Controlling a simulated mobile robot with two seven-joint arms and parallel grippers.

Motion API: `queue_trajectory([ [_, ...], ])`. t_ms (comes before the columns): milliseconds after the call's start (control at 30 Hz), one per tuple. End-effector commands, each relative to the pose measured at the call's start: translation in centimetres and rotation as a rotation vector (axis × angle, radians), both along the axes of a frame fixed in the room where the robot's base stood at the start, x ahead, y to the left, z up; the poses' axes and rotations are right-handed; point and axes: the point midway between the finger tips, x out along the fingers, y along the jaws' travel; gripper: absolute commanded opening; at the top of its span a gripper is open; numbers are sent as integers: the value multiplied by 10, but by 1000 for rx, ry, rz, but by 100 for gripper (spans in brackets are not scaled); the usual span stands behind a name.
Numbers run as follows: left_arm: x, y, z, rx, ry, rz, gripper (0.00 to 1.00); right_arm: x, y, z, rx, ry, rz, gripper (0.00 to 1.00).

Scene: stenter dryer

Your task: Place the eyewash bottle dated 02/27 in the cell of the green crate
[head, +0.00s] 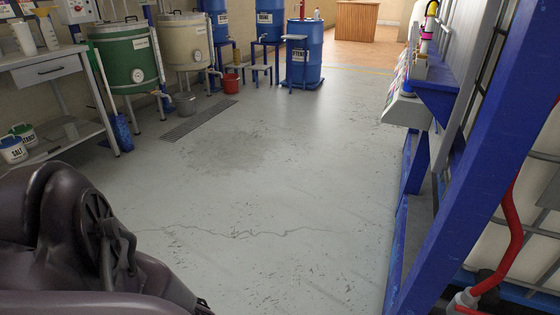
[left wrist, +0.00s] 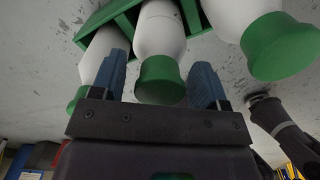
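In the left wrist view, white bottles with green caps stand close together at the top, in and beside a green crate (left wrist: 95,25). The middle bottle (left wrist: 160,30) has its cap between the two fingers of my left gripper (left wrist: 160,78). The fingers are spread, with a narrow gap beside the cap, and look open. Another bottle (left wrist: 236,14) is to the right, and a third bottle (left wrist: 98,52) is partly behind the left finger. No date is readable on any of them. The head view shows neither crate nor bottles. My right gripper does not show clearly in either view.
The head view shows open, cracked grey floor (head: 240,190). A blue-framed rack (head: 455,200) with a red pipe (head: 508,235) borders the right. A bench (head: 60,75), a green tank (head: 128,60) and a red bucket (head: 231,83) stand at the left and back.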

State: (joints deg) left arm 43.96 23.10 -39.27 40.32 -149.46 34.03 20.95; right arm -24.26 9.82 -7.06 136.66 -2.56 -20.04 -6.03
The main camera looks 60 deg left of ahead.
Motion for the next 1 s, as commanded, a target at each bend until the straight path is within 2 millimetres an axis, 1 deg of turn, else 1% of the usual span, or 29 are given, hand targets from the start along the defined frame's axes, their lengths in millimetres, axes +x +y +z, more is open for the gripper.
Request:
queue_trajectory([
  [167,0,0,2,0,-1,0,68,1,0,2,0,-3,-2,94],
  [267,3,0,9,0,-5,0,68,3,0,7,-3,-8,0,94],
  [400,7,0,28,0,-12,0,68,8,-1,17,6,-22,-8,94],
  [533,10,0,50,-1,-17,-1,68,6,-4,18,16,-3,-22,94],
  [800,9,0,93,1,-16,0,68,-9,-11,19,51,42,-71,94],
  [1000,5,0,116,-1,-11,0,68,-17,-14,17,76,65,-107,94],
])
